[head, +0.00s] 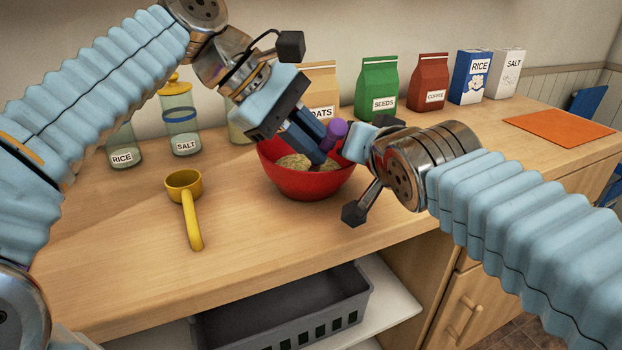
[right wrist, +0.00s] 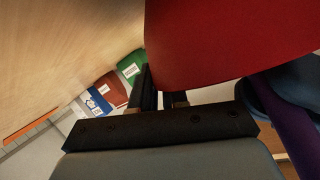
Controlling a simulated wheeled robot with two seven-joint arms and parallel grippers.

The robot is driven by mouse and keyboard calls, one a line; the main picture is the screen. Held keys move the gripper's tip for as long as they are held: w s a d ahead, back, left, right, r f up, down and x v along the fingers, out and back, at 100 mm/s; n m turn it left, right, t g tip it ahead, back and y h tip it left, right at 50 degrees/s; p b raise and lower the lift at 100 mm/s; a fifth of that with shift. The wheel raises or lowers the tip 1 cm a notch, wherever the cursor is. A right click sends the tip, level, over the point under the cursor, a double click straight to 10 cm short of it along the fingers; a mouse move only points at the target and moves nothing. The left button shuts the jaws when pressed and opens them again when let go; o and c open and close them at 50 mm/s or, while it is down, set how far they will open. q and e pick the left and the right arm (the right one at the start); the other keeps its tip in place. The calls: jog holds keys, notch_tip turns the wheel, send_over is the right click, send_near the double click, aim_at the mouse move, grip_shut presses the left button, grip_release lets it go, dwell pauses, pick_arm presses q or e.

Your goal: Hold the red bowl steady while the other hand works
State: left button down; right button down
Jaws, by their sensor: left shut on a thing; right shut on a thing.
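The red bowl (head: 300,183) stands on the wooden counter and holds lumpy beige contents (head: 294,161). My right gripper (right wrist: 163,95) is shut on the bowl's rim at its right side. In the right wrist view the bowl (right wrist: 220,40) fills the top, with its rim meeting the fingers. My left gripper (head: 318,143) reaches over the bowl from above and is shut on a purple utensil (head: 336,129), which points down into the bowl. The utensil's lower end is mostly hidden. It also shows at the right of the right wrist view (right wrist: 291,115).
A yellow measuring cup (head: 192,222) lies left of the bowl. Glass jars (head: 181,125) stand behind it. Bags of oats, seeds (head: 377,90) and coffee (head: 430,83) and two boxes line the back. An orange mat (head: 558,128) lies far right. A grey basket (head: 285,315) sits below the counter.

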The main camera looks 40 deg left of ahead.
pick_arm(q)
jog(key=shift+d, duration=0.15)
pick_arm(e)
jog(key=shift+w, duration=0.1)
pick_arm(q)
jog(key=shift+r, duration=0.3)
notch_tip(320, 180, up, 8)
pick_arm(e)
jog(key=shift+f, duration=0.1)
dwell(0.4)
pick_arm(q)
jog(key=shift+r, duration=0.1)
pick_arm(e)
jog(key=c, duration=1.1)
grip_release()
jog(key=shift+d, duration=0.1)
